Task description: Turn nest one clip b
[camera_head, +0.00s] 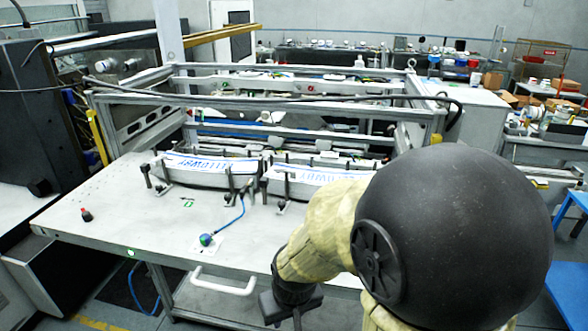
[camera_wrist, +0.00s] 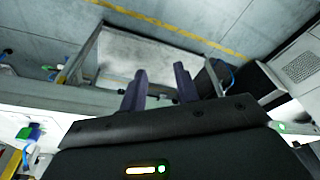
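Two curved nests stand side by side on the light table, each with a white label with blue lettering: the left nest (camera_head: 208,172) and the right nest (camera_head: 308,182). Black upright clips stand along them, among them one at the left end (camera_head: 147,176), one at the left nest's right part (camera_head: 230,186) and one by the right nest (camera_head: 285,189). I cannot tell which is nest one clip b. My gripper (camera_head: 296,318) is low, in front of the table's front edge, apart from all clips. In the wrist view its two fingers (camera_wrist: 160,75) are apart with nothing between them.
A blue-green knob (camera_head: 206,239) with a blue cable and a small red-black piece (camera_head: 86,214) are on the table. A white handle (camera_head: 222,284) sticks out below the front edge. A metal frame (camera_head: 260,99) rises behind the nests. The table's left front is mostly clear.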

